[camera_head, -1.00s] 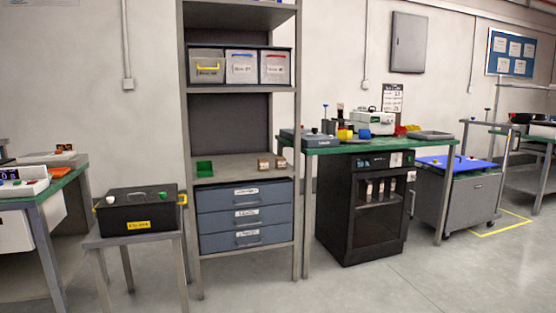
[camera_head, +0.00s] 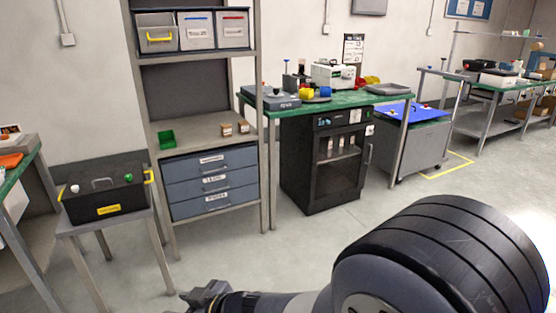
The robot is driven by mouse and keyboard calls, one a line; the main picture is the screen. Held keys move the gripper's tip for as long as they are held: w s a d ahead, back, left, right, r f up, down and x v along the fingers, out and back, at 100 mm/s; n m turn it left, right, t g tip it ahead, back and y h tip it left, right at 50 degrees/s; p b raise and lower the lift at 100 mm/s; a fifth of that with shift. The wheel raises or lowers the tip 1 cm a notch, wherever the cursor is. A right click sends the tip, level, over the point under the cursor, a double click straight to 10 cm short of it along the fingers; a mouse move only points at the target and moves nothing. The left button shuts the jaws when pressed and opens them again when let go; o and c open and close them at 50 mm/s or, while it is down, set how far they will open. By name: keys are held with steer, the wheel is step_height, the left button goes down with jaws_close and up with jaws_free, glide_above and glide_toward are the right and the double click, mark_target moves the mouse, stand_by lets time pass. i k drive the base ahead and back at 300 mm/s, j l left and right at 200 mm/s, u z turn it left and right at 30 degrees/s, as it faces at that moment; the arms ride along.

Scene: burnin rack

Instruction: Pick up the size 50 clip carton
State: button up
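Two small brown cartons with pale labels stand side by side on the open middle shelf (camera_head: 195,142) of the grey rack. The left carton (camera_head: 227,130) and the right carton (camera_head: 243,128) look alike. Their print is too small to read, so I cannot tell which is size 50. My gripper (camera_head: 192,296) is at the bottom edge of the view, in front of the rack and well apart from the cartons. Its fingers are small and partly cut off, so its opening is unclear.
A green bin (camera_head: 167,140) sits left of the cartons. Blue drawers (camera_head: 211,182) are below the shelf, labelled bins (camera_head: 199,32) above. A black case (camera_head: 104,193) rests on a stand at left. A green-topped bench (camera_head: 345,101) stands at right. The floor in front is clear.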

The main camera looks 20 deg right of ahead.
mark_target(243, 126)
steer(key=i+z, duration=0.35)
steer(key=i+j+z, duration=0.15)
steer(key=i+z, duration=0.25)
steer(key=i+j+z, duration=0.45)
steer(key=i+j, duration=0.75)
steer(key=i+j+z, duration=0.15)
steer(key=i+j, duration=0.7)
steer(key=j, duration=0.1)
